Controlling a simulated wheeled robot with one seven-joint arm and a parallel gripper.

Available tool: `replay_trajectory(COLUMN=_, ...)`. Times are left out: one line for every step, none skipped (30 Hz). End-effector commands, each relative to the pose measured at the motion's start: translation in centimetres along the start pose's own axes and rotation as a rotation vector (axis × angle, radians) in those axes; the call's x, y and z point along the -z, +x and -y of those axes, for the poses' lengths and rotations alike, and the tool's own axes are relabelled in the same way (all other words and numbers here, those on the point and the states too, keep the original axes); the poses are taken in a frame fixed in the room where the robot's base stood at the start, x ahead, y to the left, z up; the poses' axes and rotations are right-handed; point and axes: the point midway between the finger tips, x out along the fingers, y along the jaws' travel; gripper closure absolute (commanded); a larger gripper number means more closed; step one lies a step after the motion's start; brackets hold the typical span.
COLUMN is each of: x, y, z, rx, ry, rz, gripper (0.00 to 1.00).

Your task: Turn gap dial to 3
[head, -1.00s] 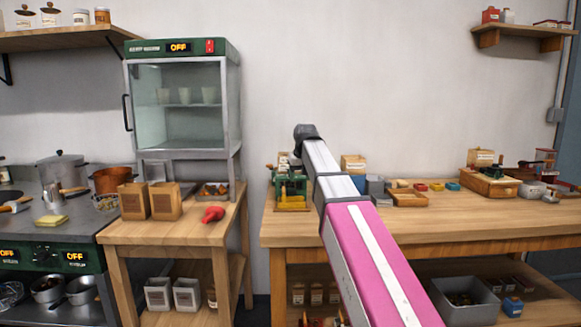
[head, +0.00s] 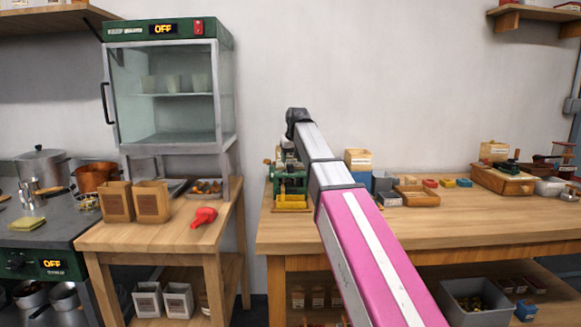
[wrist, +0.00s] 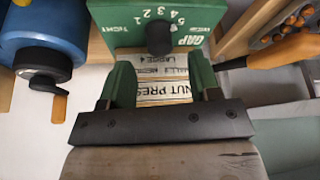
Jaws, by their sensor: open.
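The gap dial is a black round knob (wrist: 160,39) on a green panel (wrist: 113,28) with the lettering upside down in the wrist view. Numbers 1 to 5 arc around it, with TIGHT at left and WIDE at right. I cannot tell which number the knob points to. My gripper (wrist: 161,62) is open, its two green fingers apart on either side of the knob's line and short of it in the picture; no contact is clear. A NUT PRESS label (wrist: 165,91) shows between the fingers. In the head view the green press (head: 291,184) stands at the bench's left end; my arm hides part of it.
A blue cylinder with a black hub and orange-handled crank (wrist: 45,70) lies left of the panel. A wooden tray (wrist: 268,30) and an orange handle (wrist: 278,54) are at right. Boxes (head: 358,160) stand right of the press. The bench front (head: 400,232) is clear.

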Motion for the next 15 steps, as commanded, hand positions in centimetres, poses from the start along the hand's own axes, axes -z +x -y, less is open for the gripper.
replay_trajectory(x=0.0, y=0.9, z=0.0, rx=0.0, ry=0.0, rz=0.003, gripper=0.43)
replay_trajectory(x=0.0, y=1.4, z=0.0, rx=0.0, ry=0.0, rz=0.003, gripper=0.43)
replay_trajectory(x=0.0, y=1.9, z=0.0, rx=0.0, ry=0.0, rz=0.002, gripper=0.43)
replay_trajectory(x=0.0, y=2.3, z=0.0, rx=0.0, ry=0.0, rz=0.001, gripper=0.43)
replay_trajectory(x=0.0, y=2.6, z=0.0, rx=0.0, ry=0.0, rz=0.001, gripper=0.43)
replay_trajectory(x=0.0, y=3.0, z=0.0, rx=0.0, ry=0.0, rz=0.001, gripper=0.43)
replay_trajectory(x=0.0, y=3.3, z=0.0, rx=0.0, ry=0.0, rz=0.002, gripper=0.43)
replay_trajectory(x=0.0, y=3.5, z=0.0, rx=0.0, ry=0.0, rz=0.002, gripper=0.43)
replay_trajectory(x=0.0, y=3.8, z=0.0, rx=0.0, ry=0.0, rz=0.002, gripper=0.43)
replay_trajectory(x=0.0, y=3.9, z=0.0, rx=0.0, ry=0.0, rz=0.001, gripper=0.43)
replay_trajectory(x=0.0, y=4.0, z=0.0, rx=0.0, ry=0.0, rz=0.001, gripper=0.43)
replay_trajectory(x=0.0, y=4.1, z=0.0, rx=0.0, ry=0.0, rz=0.001, gripper=0.43)
replay_trajectory(x=0.0, y=4.2, z=0.0, rx=0.0, ry=0.0, rz=0.0, gripper=0.43)
replay_trajectory(x=0.0, y=4.2, z=0.0, rx=0.0, ry=0.0, rz=0.0, gripper=0.43)
replay_trajectory(x=0.0, y=4.2, z=0.0, rx=0.0, ry=0.0, rz=0.0, gripper=0.43)
